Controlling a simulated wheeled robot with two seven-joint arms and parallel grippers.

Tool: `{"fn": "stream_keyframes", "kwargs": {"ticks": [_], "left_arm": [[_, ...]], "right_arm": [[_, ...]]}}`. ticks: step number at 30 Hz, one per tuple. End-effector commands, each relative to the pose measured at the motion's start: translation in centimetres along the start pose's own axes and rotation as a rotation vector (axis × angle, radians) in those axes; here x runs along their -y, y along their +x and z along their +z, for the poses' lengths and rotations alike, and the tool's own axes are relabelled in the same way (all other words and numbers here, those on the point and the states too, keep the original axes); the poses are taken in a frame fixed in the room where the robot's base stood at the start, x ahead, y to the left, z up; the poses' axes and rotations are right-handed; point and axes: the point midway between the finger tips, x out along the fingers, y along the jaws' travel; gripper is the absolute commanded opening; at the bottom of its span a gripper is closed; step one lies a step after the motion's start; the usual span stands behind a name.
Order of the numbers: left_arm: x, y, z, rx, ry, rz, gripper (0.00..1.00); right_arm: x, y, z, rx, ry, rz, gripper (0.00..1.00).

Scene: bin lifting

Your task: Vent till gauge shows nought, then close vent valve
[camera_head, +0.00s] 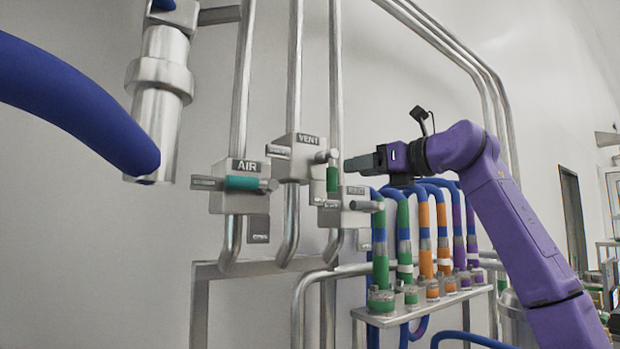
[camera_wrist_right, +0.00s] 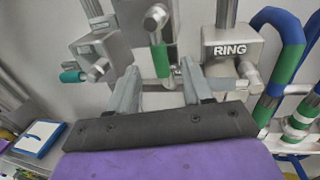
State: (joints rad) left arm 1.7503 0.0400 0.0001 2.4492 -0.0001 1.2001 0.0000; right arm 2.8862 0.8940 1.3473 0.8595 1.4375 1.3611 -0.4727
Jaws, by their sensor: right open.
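The VENT valve box (camera_head: 300,152) is on the wall pipes in the head view, with its green handle (camera_head: 332,179) hanging down. In the right wrist view the green vent handle (camera_wrist_right: 160,57) lies in line with the gap between my fingers. My right gripper (camera_head: 348,164) is just right of that handle, and its two fingers also show open in the wrist view (camera_wrist_right: 160,72). I see nothing held, and contact with the handle cannot be told. I cannot make out a gauge reading. My left gripper is out of view.
The AIR valve (camera_head: 230,200) at left has a horizontal green handle (camera_head: 250,184). Coloured hoses (camera_head: 425,240) rise from a manifold shelf below my right arm. A blue hose (camera_head: 70,105) crosses the upper left.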

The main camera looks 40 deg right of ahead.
Motion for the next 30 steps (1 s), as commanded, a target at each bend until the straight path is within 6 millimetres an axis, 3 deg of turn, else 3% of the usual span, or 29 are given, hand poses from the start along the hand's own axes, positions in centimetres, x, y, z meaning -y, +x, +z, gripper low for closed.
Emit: {"fn": "stream_keyframes", "kwargs": {"ticks": [3, 9, 15, 26, 30], "left_arm": [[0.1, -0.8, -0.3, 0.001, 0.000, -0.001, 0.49], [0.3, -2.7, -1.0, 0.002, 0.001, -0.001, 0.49], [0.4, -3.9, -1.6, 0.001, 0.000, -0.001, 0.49], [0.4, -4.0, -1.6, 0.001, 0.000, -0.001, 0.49], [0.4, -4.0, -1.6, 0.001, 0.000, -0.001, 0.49]], "right_arm": [[0.0, 1.2, 0.4, 0.000, -0.001, 0.000, 0.50], [0.0, 6.3, 0.4, -0.005, 0.001, 0.000, 0.50], [-0.1, 9.7, 0.3, -0.003, 0.000, 0.002, 0.50], [-0.1, 10.6, 0.0, 0.000, 0.000, 0.002, 0.50], [-0.1, 10.6, -0.1, -0.001, 0.000, 0.002, 0.04]]}}
